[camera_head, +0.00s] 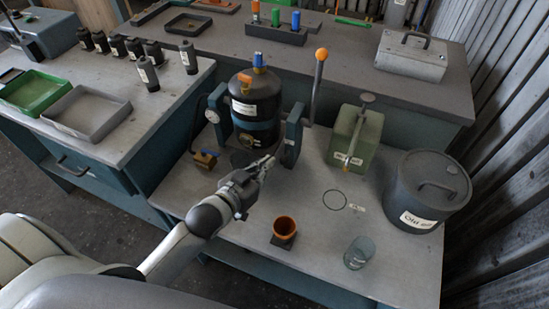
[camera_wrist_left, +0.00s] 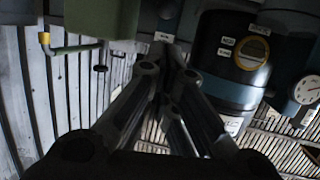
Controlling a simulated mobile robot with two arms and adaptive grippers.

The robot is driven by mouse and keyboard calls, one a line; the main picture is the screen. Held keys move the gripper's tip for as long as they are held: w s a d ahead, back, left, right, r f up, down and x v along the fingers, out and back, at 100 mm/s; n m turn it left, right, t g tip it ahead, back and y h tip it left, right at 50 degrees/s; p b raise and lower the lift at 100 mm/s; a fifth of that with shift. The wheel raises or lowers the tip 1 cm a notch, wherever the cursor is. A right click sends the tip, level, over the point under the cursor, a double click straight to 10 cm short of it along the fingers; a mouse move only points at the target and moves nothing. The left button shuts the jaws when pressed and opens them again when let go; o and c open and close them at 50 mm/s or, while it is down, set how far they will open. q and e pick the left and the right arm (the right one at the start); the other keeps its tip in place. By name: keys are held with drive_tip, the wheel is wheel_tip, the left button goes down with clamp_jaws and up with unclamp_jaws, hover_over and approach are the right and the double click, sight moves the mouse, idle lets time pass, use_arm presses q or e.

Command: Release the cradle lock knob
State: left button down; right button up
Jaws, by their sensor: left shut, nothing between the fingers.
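The black blower housing (camera_head: 256,98) stands upright between the blue side supports of the cradle (camera_head: 293,135). An upright lever with an orange ball (camera_head: 321,54) rises at the cradle's right side. I cannot tell for sure which part is the lock knob. My left gripper (camera_head: 266,163) is shut and empty, low in front of the cradle near its right support. In the left wrist view its fingers (camera_wrist_left: 163,68) point toward the dark gap beside the housing (camera_wrist_left: 228,75). A yellow-ringed dial (camera_wrist_left: 252,53) shows on the housing. My right gripper is out of view.
A green can (camera_head: 353,138) and a dark lidded bin (camera_head: 428,190) stand at the right. An orange cup (camera_head: 285,229) and a clear glass (camera_head: 358,252) stand near the front edge. A gauge (camera_head: 212,115) is left of the housing. Bench surface around the drawn circle is free.

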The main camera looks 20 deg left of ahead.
sight(286, 157)
use_arm(q)
drive_tip(key=x, duration=0.9)
drive_tip(key=shift+w+p, duration=0.2)
drive_tip(key=shift+p, duration=0.1)
drive_tip(key=shift+s, duration=0.1)
